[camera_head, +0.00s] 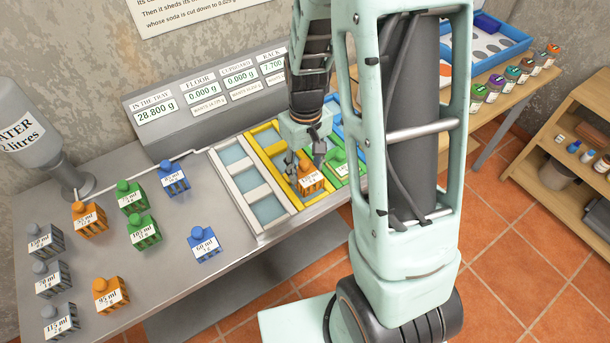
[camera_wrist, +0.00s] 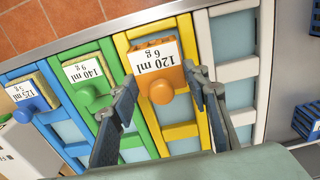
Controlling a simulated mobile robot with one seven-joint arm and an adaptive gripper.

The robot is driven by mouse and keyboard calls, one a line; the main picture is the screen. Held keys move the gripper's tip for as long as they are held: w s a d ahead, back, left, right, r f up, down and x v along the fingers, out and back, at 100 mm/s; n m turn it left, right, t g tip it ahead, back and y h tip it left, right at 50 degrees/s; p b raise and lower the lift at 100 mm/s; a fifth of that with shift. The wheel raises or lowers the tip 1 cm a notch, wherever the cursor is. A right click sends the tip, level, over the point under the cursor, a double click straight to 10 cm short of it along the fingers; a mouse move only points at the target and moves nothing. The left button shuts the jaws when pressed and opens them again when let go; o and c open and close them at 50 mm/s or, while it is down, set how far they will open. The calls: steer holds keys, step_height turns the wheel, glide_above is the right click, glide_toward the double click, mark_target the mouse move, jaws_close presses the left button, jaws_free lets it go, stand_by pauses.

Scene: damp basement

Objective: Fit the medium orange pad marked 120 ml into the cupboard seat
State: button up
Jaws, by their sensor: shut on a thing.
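The orange pad marked 120 ml, 6 g (camera_wrist: 154,58) has a round knob and a white label. It is at the outer end of the yellow frame (camera_wrist: 180,131), over or in the end opening; I cannot tell if it is fully down. In the head view the same orange pad (camera_head: 311,182) shows below my gripper (camera_head: 306,160). In the wrist view my gripper (camera_wrist: 160,82) has a finger on each side of the knob and is shut on the pad. The readout plate above the trays includes floor, cupboard and rack displays; cupboard reads 0.000 g.
A white frame (camera_head: 249,189) with empty openings lies beside the yellow one. Green and blue frames hold a green pad (camera_wrist: 88,80) and a blue pad (camera_wrist: 32,96). Several loose pads, such as the blue one (camera_head: 203,245), stand left. A water bottle (camera_head: 35,125) stands at the wall.

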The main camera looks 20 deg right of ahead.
mark_target(305, 169)
steer(key=shift+f+b, duration=0.55)
steer(key=shift+f, duration=0.75)
steer(key=shift+s, duration=0.1)
steer(key=shift+f, duration=0.25)
steer(key=o, duration=1.1)
steer(key=shift+r, duration=0.1)
steer(key=shift+r, duration=0.15)
step_height(305, 169, up, 12)
steer(key=shift+r, duration=0.1)
